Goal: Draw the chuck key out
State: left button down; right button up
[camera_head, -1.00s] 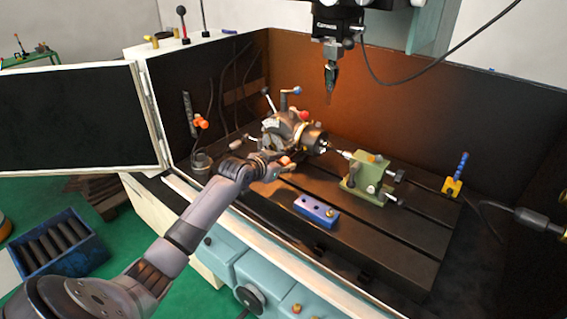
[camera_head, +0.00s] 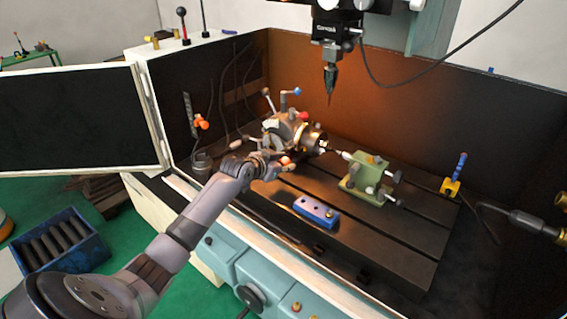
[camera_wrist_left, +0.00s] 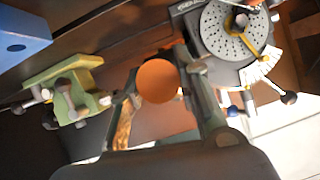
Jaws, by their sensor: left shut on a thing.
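The indexing chuck (camera_head: 283,130) stands on the slotted machine table, its round jaw face (camera_head: 317,140) turned right. My left gripper (camera_head: 279,167) is in front of and below the chuck. In the left wrist view an orange round end (camera_wrist_left: 157,80), which I take to be the chuck key's, sits between the fingers of my left gripper (camera_wrist_left: 155,92). The gripper is shut on it. The key's shaft is hidden behind this end, so I cannot tell whether it is in the chuck. The chuck's dividing plate (camera_wrist_left: 232,30) shows at upper right there. My right gripper is not in view.
A green tailstock (camera_head: 368,178) faces the chuck, and a blue block (camera_head: 316,211) lies in front of it. The pointed spindle tool (camera_head: 330,80) hangs above. A blue-handled tool in a yellow base (camera_head: 453,187) stands at right. The table's front right is clear.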

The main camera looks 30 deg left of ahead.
pick_arm(q)
jog(key=shift+s+f, duration=0.15)
jog(key=shift+f, duration=0.05)
jog(key=shift+s+p, duration=0.6)
jog(key=shift+s, duration=0.2)
jog(key=shift+s+a+r, duration=0.1)
jog(key=shift+s+a, duration=0.05)
jog(key=shift+s, duration=0.15)
jog(key=shift+s+r+p, duration=0.1)
jog(key=shift+s+p, duration=0.15)
jog(key=shift+p, duration=0.1)
